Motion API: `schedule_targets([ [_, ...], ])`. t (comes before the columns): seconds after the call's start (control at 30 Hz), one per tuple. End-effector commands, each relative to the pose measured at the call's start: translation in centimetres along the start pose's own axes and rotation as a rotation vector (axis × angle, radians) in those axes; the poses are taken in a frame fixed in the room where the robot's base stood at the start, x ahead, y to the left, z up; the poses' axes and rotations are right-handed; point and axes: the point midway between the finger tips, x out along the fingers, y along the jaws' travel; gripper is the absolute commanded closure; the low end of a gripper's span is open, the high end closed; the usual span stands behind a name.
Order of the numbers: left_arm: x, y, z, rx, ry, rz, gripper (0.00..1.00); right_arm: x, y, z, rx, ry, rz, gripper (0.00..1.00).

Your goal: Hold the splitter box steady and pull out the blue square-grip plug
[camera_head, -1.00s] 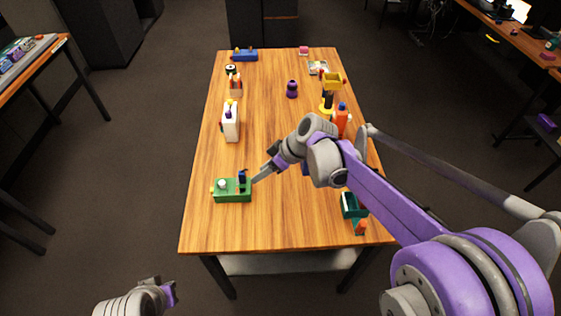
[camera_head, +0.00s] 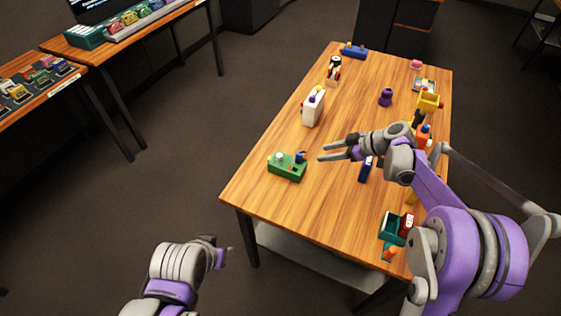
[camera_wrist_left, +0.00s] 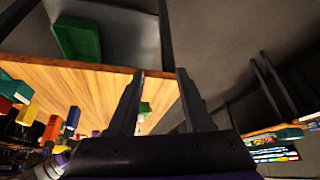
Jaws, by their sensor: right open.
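The splitter box looks to be the green box (camera_head: 286,172) on the near left part of the table. A blue plug (camera_head: 300,156) stands at its right end and a pale round knob (camera_head: 279,157) at its left; the plug's grip shape is too small to tell. My right gripper (camera_head: 320,152) is open and empty, just right of the box and apart from the plug. My left gripper is off the table's near left edge in the head view; its open fingers (camera_wrist_left: 158,74) show in the left wrist view, with a small green patch between them beyond.
A white bottle-like object (camera_head: 313,108) stands behind the box. A purple knob-like object (camera_head: 386,97) and a yellow bin (camera_head: 429,101) are farther back. A teal bin (camera_head: 392,228) sits at the near right. Bare wood (camera_head: 275,205) lies in front of the box.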

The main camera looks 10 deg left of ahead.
Motion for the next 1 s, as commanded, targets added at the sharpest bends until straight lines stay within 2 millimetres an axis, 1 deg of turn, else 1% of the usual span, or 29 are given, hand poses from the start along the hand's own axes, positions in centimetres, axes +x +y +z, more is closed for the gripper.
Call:
schedule_targets([
  [0.17, 0.9, 1.1, -2.1, 0.039, 0.017, 0.066, 0.38, 0.0, 0.0, 0.0, 0.001, -0.001, 0.0, 0.5],
  [0.27, 1.9, 2.2, -4.3, 0.081, 0.043, 0.133, 0.38, 0.0, 0.0, 0.0, 0.001, -0.001, 0.0, 0.5],
  [0.4, 3.8, 3.6, -7.8, 0.148, 0.107, 0.232, 0.38, 0.0, 0.0, 0.0, 0.001, -0.001, 0.0, 0.5],
  [0.6, 6.7, 4.9, -12.7, 0.237, 0.232, 0.347, 0.38, 0.0, 0.0, 0.0, 0.001, -0.001, 0.0, 0.5],
  [0.8, 9.9, 5.1, -17.1, 0.314, 0.39, 0.422, 0.38, 0.0, 0.0, 0.0, 0.001, -0.001, 0.0, 0.5],
  [0.9, 11.6, 4.8, -18.9, 0.349, 0.474, 0.442, 0.38, 0.0, 0.0, 0.0, 0.001, -0.001, 0.0, 0.5],
  [1.0, 13.0, 4.4, -20.3, 0.374, 0.551, 0.451, 0.38, 0.0, 0.0, 0.0, 0.001, -0.001, 0.0, 0.5],
])
